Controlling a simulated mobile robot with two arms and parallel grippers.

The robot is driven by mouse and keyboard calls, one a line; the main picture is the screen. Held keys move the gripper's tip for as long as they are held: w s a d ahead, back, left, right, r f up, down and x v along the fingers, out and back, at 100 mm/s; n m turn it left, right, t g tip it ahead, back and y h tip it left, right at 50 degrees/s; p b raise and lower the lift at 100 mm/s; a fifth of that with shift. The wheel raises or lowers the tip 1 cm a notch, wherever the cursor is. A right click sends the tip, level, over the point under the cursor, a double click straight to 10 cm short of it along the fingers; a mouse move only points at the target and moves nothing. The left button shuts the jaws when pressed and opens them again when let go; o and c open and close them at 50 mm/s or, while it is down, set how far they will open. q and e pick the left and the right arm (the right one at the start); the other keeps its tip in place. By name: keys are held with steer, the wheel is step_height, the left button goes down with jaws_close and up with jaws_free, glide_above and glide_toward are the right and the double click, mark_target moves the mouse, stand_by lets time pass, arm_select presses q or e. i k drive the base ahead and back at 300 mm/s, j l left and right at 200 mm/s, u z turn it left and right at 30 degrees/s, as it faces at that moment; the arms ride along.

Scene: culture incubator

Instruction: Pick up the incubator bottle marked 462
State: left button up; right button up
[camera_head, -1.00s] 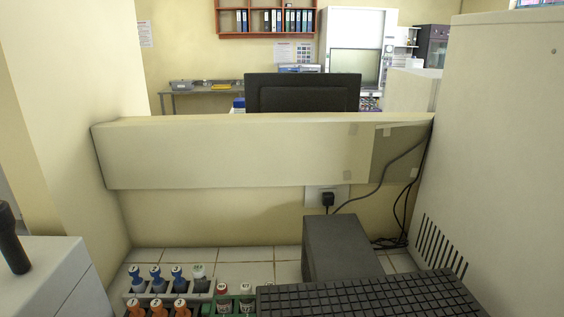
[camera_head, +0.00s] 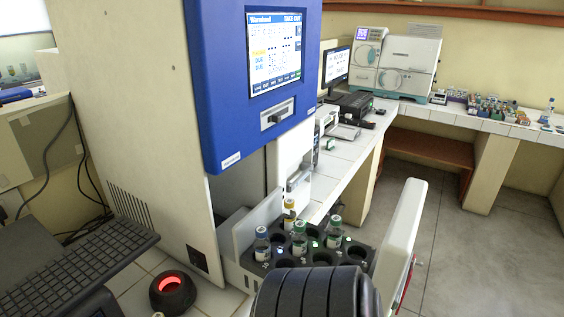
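The incubator, with a white body and a blue front panel (camera_head: 228,110), stands at the left centre. Its lit screen (camera_head: 274,48) reads "TAKE OUT"; the smaller lines are too small to read surely. Below it, a dark bottle rack (camera_head: 350,262) with round wells sits out in front of the opening. It holds a bottle at the left (camera_head: 262,245), a yellow-capped bottle (camera_head: 289,212), a green-capped bottle (camera_head: 300,240) and another green-capped bottle (camera_head: 334,232). Their markings are not legible, so I cannot tell which is 462. Neither gripper is in view.
A white upright panel (camera_head: 401,240) stands right of the rack. A black ribbed shape (camera_head: 315,293) hides the rack's near edge. A red-glowing round device (camera_head: 172,289) and a black keyboard (camera_head: 85,260) lie at the left. The floor (camera_head: 495,250) at right is clear.

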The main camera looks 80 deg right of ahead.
mark_target(262, 252)
steer(key=k+l, duration=0.25)
steer(key=l, duration=0.15)
steer(key=k+l, duration=0.25)
steer(key=l, duration=0.15)
steer(key=k+l, duration=0.25)
steer(key=k+l+z, duration=0.1)
steer(key=k+l, duration=0.15)
steer(key=l, duration=0.25)
steer(key=k+l, duration=0.2)
steer(key=l, duration=0.2)
